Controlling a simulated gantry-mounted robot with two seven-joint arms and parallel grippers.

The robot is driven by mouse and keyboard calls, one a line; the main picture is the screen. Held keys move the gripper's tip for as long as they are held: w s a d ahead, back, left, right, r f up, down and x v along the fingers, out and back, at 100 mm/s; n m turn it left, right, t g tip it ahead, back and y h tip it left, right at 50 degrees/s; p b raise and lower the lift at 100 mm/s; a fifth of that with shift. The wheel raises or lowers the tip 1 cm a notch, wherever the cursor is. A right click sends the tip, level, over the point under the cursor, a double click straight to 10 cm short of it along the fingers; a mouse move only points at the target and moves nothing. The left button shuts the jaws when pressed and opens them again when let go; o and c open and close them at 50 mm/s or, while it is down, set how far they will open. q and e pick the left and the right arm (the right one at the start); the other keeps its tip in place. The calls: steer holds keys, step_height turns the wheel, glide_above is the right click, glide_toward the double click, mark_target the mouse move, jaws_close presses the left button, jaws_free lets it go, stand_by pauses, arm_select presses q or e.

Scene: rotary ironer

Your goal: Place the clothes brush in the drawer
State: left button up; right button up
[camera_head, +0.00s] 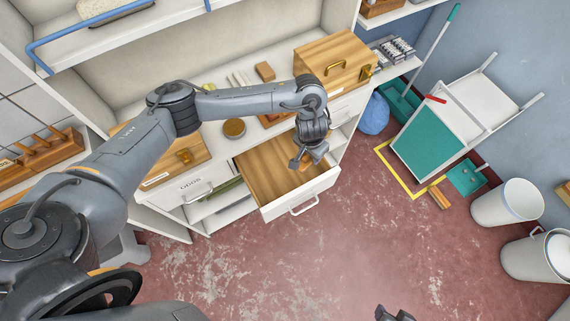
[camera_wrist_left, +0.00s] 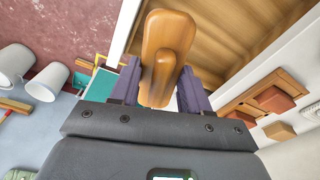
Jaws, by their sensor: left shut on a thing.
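The clothes brush, an orange-brown wooden piece (camera_wrist_left: 168,45), is clamped between the purple fingers of my left gripper (camera_wrist_left: 158,88) in the left wrist view. In the head view my left gripper (camera_head: 306,162) is over the right part of the open drawer (camera_head: 258,182). The drawer has a bare wooden floor, a white front and a handle. The brush is mostly hidden by the gripper there, and whether it touches the drawer floor I cannot tell. A dark tip at the bottom edge, likely my right gripper (camera_head: 393,314), is barely in view.
A closed drawer (camera_head: 190,188) is to the left. A trolley (camera_head: 440,145), a blue bag (camera_head: 375,115) and white bins (camera_head: 508,203) stand at right. The red floor in front is clear.

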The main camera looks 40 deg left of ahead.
arm_select(q)
steer(key=shift+n, duration=0.5)
steer(key=a+f+b, duration=0.1)
steer(key=a+f, duration=0.2)
steer(key=f, duration=0.2)
steer(key=s+a+f+b, duration=0.1)
steer(key=a+f+b, duration=0.1)
steer(key=a+f, duration=0.2)
steer(key=s+a+f+b, duration=0.1)
steer(key=a+f+b, duration=0.1)
steer(key=f, duration=0.5)
steer(key=shift+s+a+f, duration=0.1)
steer(key=shift+a, duration=0.35)
steer(key=shift+s+a+f, duration=0.1)
steer(key=shift+a, duration=0.35)
steer(key=b, duration=0.1)
glide_above(281, 169)
steer(key=shift+s+f, duration=0.2)
steer(key=shift+f, duration=1.9)
arm_select(e)
step_height(281, 169, down, 7)
arm_select(q)
steer(key=shift+f, duration=0.2)
arm_select(e)
steer(key=shift+f, duration=0.15)
arm_select(q)
steer(key=o, duration=1)
steer(key=shift+r, duration=0.1)
